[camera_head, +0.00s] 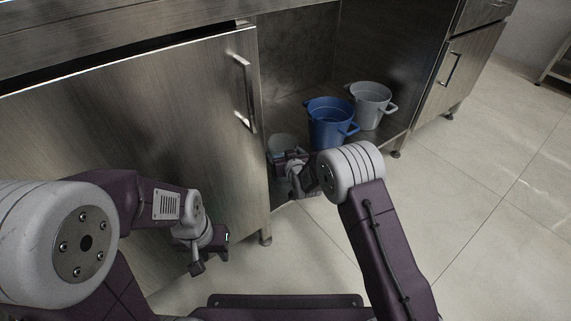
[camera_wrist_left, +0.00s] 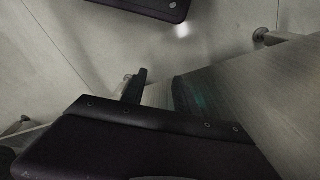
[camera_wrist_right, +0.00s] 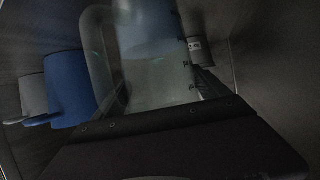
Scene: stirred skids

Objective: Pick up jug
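The jug (camera_wrist_right: 150,70) is a clear, greyish vessel with a thick handle on its left, close in front of my right gripper in the right wrist view. In the head view its pale top (camera_head: 284,142) shows just behind my right gripper (camera_head: 284,158), inside the open cabinet bay. The fingers of my right gripper (camera_wrist_right: 162,95) stand apart on either side of the jug's body; firm contact is not visible. My left gripper (camera_head: 210,258) is low in front of the cabinet door, empty, its fingers (camera_wrist_left: 158,92) apart with a gap between them.
A blue bucket (camera_head: 328,122) and a grey bucket (camera_head: 371,106) stand in the bay to the right of the jug. A dark labelled container (camera_wrist_right: 201,50) is behind the jug. The metal cabinet door (camera_head: 130,130) is beside my left arm. The floor (camera_head: 470,220) at right is clear.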

